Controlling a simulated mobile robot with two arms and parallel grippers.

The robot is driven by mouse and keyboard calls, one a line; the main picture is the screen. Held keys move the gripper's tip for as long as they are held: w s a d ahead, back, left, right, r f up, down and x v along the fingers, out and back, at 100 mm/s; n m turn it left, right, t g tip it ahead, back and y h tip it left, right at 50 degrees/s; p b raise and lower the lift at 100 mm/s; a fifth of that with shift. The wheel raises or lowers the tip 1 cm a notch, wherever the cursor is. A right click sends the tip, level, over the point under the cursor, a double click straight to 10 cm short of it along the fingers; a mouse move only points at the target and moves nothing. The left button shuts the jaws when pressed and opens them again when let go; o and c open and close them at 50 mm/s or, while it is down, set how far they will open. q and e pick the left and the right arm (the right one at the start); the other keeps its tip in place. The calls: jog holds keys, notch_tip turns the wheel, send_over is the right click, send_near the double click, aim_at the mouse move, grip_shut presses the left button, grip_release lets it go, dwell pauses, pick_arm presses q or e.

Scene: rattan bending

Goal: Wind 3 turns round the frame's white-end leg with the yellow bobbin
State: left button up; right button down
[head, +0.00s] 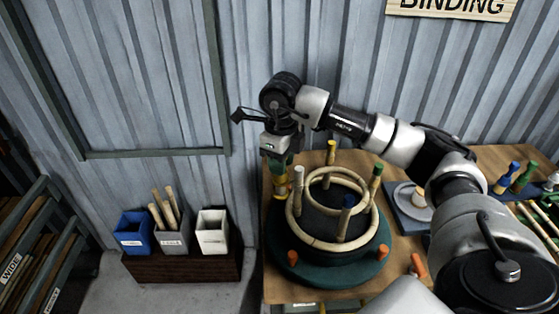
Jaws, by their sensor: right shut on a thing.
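The round rattan frame (312,236) sits on a dark drum on a green turntable (300,277). Its upright legs have coloured ends: the white-end leg (298,188) at left, yellow (331,152) at the back, green (376,174) at right, blue (346,212) in front. My right gripper (277,160) points down just left of the white-end leg. It is shut on the yellow bobbin (280,184), which hangs upright beside that leg. The jaws are partly hidden, and I cannot tell whether any binding is around the leg. My left gripper is out of view.
A grey tray (402,212) and bobbins, blue (507,174) and green (524,176) among them, are on the right of the wooden table. Orange pegs (292,256) stand at the turntable's edge. Blue, grey and white bins (212,235) are at left, off the table.

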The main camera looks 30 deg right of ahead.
jog(key=shift+r+p, duration=3.6)
jog(key=shift+r, duration=2)
jog(key=shift+f, duration=0.1)
